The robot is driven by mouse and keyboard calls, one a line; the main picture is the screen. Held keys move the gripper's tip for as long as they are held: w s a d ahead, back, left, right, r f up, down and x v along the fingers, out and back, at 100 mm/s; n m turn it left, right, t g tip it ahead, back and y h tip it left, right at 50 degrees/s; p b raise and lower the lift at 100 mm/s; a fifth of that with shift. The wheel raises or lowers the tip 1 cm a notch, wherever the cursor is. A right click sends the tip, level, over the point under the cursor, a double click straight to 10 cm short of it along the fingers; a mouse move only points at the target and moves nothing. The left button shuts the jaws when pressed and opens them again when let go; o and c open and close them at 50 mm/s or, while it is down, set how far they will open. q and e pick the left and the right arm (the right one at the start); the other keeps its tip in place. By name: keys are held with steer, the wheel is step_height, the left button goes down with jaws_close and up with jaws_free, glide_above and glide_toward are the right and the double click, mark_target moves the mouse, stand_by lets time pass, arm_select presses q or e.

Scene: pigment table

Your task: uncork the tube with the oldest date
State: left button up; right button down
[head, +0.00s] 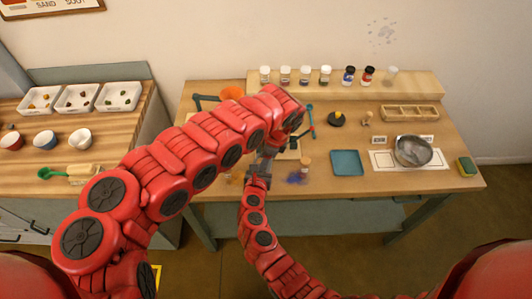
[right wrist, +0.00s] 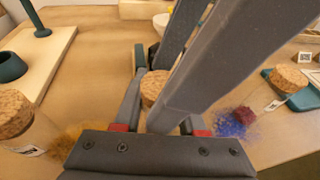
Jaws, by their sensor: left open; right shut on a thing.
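Several cork-stoppered tubes are here; no date can be read. My right gripper (head: 259,173) is shut on the middle tube, whose cork (right wrist: 154,86) shows between the fingers in the right wrist view. My left gripper (head: 271,149) is open, close above the right one and partly hidden by its arm. One corked tube (head: 305,163) stands to the right; its cork also shows in the right wrist view (right wrist: 290,77). Another cork (right wrist: 14,112) shows at the left of the right wrist view, with a label below it. The middle tube's body and label are hidden.
Blue powder (head: 297,178) and yellow powder (right wrist: 75,136) lie on the table. A blue tray (head: 347,163), a metal bowl (head: 413,151) and a sponge (head: 467,166) are to the right. Several jars (head: 326,75) line the back shelf.

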arm_select(q)
steer(key=shift+f, duration=0.1)
jaws_close()
steer(key=shift+r, duration=0.25)
arm_select(e)
steer(key=shift+f, duration=0.1)
steer(key=shift+s+f, duration=0.1)
steer(key=shift+f, duration=0.05)
stand_by(0.7)
arm_select(q)
steer(key=shift+r, duration=0.25)
steer(key=shift+r, duration=0.8)
arm_select(e)
steer(key=shift+r, duration=0.2)
